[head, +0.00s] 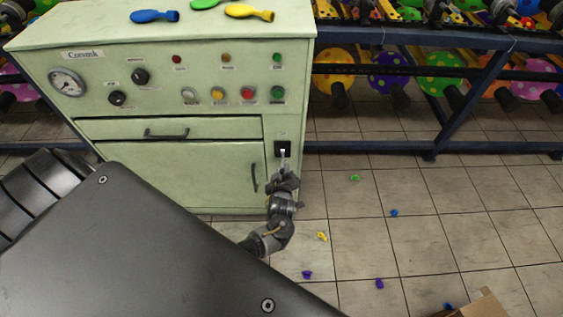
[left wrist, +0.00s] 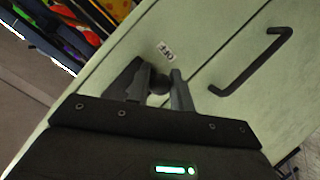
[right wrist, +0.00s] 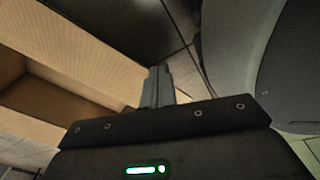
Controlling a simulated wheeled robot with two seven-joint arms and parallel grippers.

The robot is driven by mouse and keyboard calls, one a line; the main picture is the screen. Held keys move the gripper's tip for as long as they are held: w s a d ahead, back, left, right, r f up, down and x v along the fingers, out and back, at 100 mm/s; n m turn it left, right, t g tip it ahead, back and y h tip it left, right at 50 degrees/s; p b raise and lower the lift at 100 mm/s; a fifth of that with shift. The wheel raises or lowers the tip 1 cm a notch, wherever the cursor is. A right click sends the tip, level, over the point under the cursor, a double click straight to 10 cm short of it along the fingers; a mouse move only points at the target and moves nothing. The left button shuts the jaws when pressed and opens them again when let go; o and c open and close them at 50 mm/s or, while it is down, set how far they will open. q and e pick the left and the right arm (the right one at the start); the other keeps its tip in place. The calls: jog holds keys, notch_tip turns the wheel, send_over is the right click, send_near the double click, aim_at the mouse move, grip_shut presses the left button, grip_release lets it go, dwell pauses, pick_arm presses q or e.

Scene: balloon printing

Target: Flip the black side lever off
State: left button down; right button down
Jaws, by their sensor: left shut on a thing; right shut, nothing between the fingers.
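The pale green machine (head: 180,180) stands at the left of the head view. The black side lever's switch plate (head: 283,147) is at the right of its front, beside the lower door. My left gripper (head: 284,178) reaches up to it from below and covers part of the lever. In the left wrist view, my left gripper's fingers (left wrist: 158,90) are shut around a dark round lever knob (left wrist: 158,81), just below a small white label (left wrist: 166,49). My right gripper (right wrist: 157,88) is shut and empty in the right wrist view; it is outside the head view.
A black door handle (left wrist: 258,65) is to the right of the lever in the left wrist view. Balloons, one blue (head: 154,16), lie on the machine top. A blue-framed rack (head: 455,105) stands behind. An open cardboard box (right wrist: 100,50) is beside my right gripper.

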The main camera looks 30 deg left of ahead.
pick_arm(q)
jog(key=shift+a, duration=0.3)
pick_arm(e)
jog(key=shift+s+a, duration=0.15)
jog(key=shift+s, duration=0.05)
pick_arm(q)
jog(key=c, duration=1.3)
grip_release()
jog(key=shift+o, duration=0.2)
jog(key=shift+d, duration=0.1)
pick_arm(e)
jog(key=shift+s, duration=0.1)
pick_arm(q)
jog(key=shift+s+d, duration=0.2)
jog(key=shift+s, duration=0.05)
jog(key=v, duration=1)
jog(key=shift+p, duration=0.4)
pick_arm(e)
jog(key=shift+a+r, duration=0.2)
jog(key=shift+r, duration=0.15)
pick_arm(q)
jog(key=shift+r, duration=0.1)
